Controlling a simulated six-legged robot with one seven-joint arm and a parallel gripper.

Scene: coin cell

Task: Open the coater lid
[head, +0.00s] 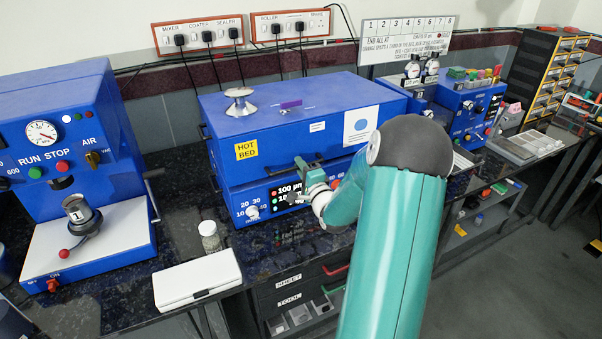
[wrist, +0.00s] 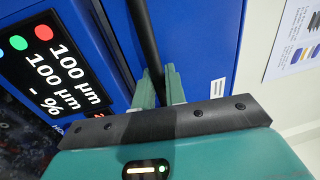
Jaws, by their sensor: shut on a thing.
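The coater is the blue box in the middle of the bench in the head view, with a display and knobs on its front base (head: 236,202). Its blue lid (head: 345,100) lies over the base and looks down, with a yellow HOT BED label on its front. My gripper (head: 302,166) is at the lid's front, above the display. In the wrist view, my gripper (wrist: 159,82) has its green fingers on both sides of a black bar handle (wrist: 142,35) and is shut on it. My arm hides the coater's right front.
A blue press (head: 75,150) stands at the left. A jar (head: 209,237) and a white case (head: 197,280) sit in front. A wall panel with plugs (head: 200,35) is behind.

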